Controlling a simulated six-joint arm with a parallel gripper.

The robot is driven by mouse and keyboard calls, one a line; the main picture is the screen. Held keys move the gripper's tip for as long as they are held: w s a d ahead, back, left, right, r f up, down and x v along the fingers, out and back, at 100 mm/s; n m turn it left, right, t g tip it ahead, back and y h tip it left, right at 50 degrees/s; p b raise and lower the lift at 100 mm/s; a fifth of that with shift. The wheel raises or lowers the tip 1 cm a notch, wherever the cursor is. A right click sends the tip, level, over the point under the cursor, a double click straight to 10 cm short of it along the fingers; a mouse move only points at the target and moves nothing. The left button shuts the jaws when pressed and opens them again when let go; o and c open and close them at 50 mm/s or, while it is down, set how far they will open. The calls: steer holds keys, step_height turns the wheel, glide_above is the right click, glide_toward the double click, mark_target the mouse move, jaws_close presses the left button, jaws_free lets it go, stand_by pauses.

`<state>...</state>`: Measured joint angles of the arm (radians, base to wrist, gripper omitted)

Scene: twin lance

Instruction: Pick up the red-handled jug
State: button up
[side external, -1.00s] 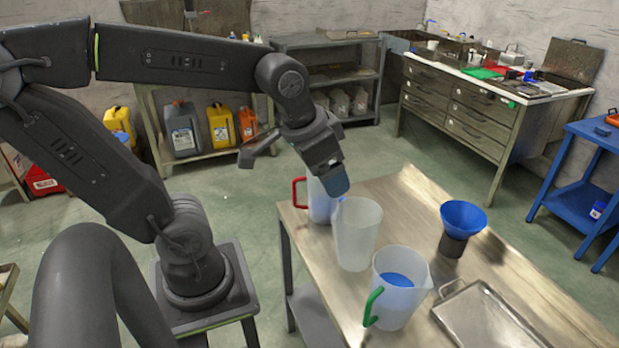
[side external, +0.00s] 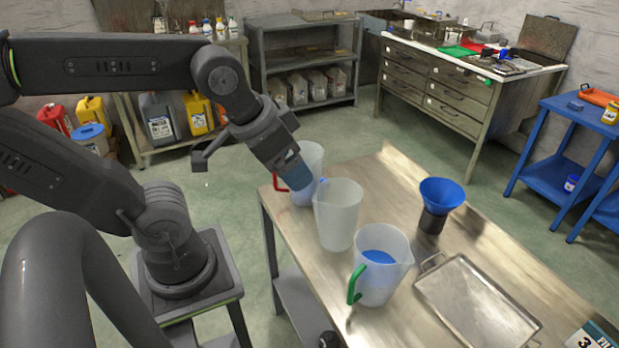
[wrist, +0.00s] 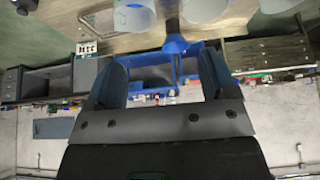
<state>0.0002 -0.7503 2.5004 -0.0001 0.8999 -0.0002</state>
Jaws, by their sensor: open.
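The red-handled jug (side external: 313,155) is a translucent jug standing at the table's far left corner in the side view. Its red handle (side external: 280,184) shows at its left, partly covered. My gripper (side external: 301,186) points down and right in front of this jug and hides part of its body. I cannot tell whether it touches the jug. In the wrist view my gripper (wrist: 160,75) is open, its two dark blue fingers wide apart with no jug between them. Translucent jugs show cut off at that view's top edge; their handles cannot be made out.
A clear jug (side external: 340,222) stands close by, to the right of the red-handled jug. A green-handled jug (side external: 372,285) with blue contents stands nearer. A blue funnel (side external: 441,193) on a dark base and a metal tray (side external: 478,303) are further right. The table (side external: 385,180) is bare behind the jugs.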

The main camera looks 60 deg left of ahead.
steer(key=shift+c, duration=0.3)
steer(key=c, duration=0.8)
steer(key=shift+o, duration=0.2)
steer(key=n+g, duration=0.6)
steer(key=n, duration=0.6)
glide_above(321, 159)
steer(key=w+a, duration=0.1)
steer(key=w, duration=0.1)
step_height(321, 159, down, 8)
steer(key=f, duration=0.8)
steer(key=shift+s+a+f, duration=0.1)
steer(key=shift+s+a, duration=0.2)
steer(key=shift+s, duration=0.05)
steer(key=shift+a+f, duration=0.15)
steer(key=shift+f, duration=1.4)
steer(key=shift+a+f, duration=0.15)
steer(key=shift+f, duration=1.4)
